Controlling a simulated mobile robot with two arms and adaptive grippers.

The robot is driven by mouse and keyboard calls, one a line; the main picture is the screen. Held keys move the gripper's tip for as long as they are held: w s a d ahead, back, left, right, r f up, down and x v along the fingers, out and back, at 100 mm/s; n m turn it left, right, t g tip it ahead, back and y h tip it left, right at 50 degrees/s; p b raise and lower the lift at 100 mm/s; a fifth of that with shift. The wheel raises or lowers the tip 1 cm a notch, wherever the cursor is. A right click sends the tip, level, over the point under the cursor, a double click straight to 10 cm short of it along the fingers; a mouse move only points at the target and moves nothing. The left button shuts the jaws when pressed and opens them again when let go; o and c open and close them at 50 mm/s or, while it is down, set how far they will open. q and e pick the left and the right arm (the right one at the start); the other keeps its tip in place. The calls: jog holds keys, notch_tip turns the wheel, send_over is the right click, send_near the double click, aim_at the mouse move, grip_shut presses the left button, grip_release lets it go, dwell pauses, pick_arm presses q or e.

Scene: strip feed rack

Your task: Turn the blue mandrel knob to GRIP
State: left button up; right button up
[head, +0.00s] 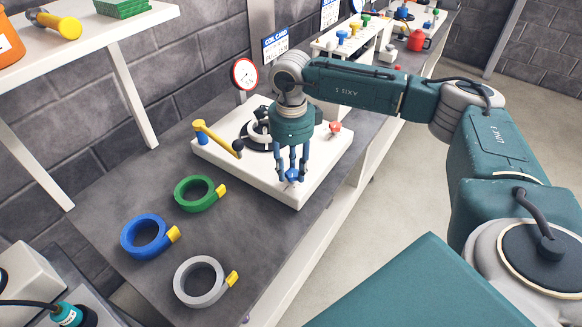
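The blue mandrel knob (291,175) sits near the front corner of a white machine plate (230,161) on the bench. My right gripper (292,180) points down over it, with its fingertips on either side of the knob. The fingers stand apart with the knob between them. Whether they press on it or only surround it is too small to tell. The knob's pointer and any GRIP marking cannot be made out. My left gripper is not in view.
A yellow-handled lever (218,139), a red knob (335,127) and a dark round spindle (256,132) share the plate. A gauge (244,73) stands behind. Green (194,194), blue (146,237) and grey (200,281) coils lie on the bench at left.

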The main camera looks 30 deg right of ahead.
jog(key=c, duration=0.3)
jog(key=shift+w, duration=0.1)
jog(key=shift+c, duration=0.2)
jog(key=shift+r, duration=0.1)
jog(key=shift+w+a+m, duration=0.1)
jog(key=shift+m, duration=0.3)
jog(key=shift+m+b, duration=0.65)
jog(key=shift+m, duration=0.55)
jog(key=shift+w+r+m, duration=0.1)
jog(key=shift+r+m, duration=0.05)
jog(key=shift+m, duration=1.15)
jog(key=o, duration=1.2)
jog(key=shift+w, duration=0.1)
jog(key=shift+c, duration=0.2)
jog(key=shift+b, duration=0.3)
